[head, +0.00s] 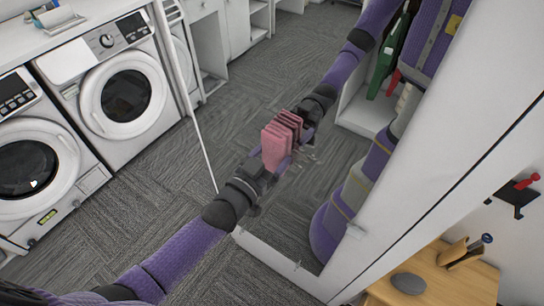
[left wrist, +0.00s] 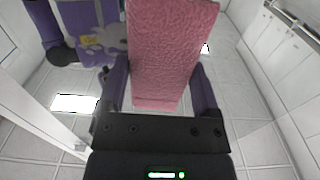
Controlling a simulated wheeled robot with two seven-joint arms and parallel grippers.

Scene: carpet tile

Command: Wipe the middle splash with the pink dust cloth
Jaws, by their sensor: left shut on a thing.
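A tall mirror with a pale frame (head: 187,98) stands ahead, and my arm and body are reflected in it. My left gripper (head: 272,168) is shut on the folded pink dust cloth (head: 276,145) and holds it up close to the glass. The cloth's reflection adjoins it on the right; I cannot tell whether it touches the glass. In the left wrist view the cloth (left wrist: 168,50) stands up between the purple fingers. Faint pale marks of a splash (head: 309,155) show just right of the cloth. The cloth and gripper may hide part of it. My right gripper is not in view.
White washing machines (head: 126,97) stand along the left. A wooden desk (head: 440,283) at the lower right carries a grey stone-like object (head: 408,284) and a wooden holder (head: 456,252). A red-and-black wall hook (head: 517,192) is above it. Grey carpet is clear before the mirror.

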